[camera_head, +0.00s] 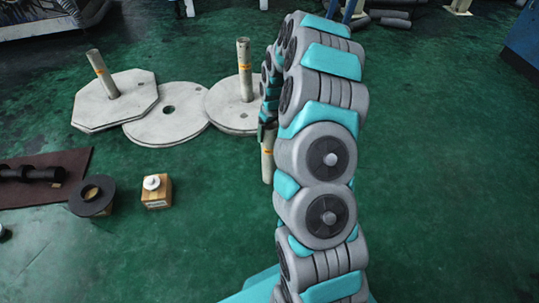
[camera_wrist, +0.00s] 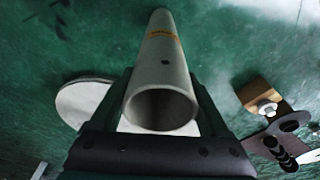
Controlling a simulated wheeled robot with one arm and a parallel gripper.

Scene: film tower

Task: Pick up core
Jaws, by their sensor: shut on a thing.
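A pale, hollow core (camera_head: 267,163) with an orange label hangs below my gripper (camera_head: 266,130) in the head view. In the wrist view the core (camera_wrist: 163,70) runs away from the camera, its open end close to the lens. My gripper (camera_wrist: 163,95) is shut on it, one finger on each side. In the head view the core looks nearly upright. Whether its lower end touches anything is hard to tell. My arm hides part of the area around the gripper.
A pale post (camera_head: 102,75) stands on an octagonal plate (camera_head: 135,90). Another post (camera_head: 244,70) stands on a round plate (camera_head: 222,105). A holed disc (camera_head: 150,125) lies between. A black spool (camera_head: 92,196), wooden block (camera_head: 157,192) and brown mat (camera_head: 75,165) lie left.

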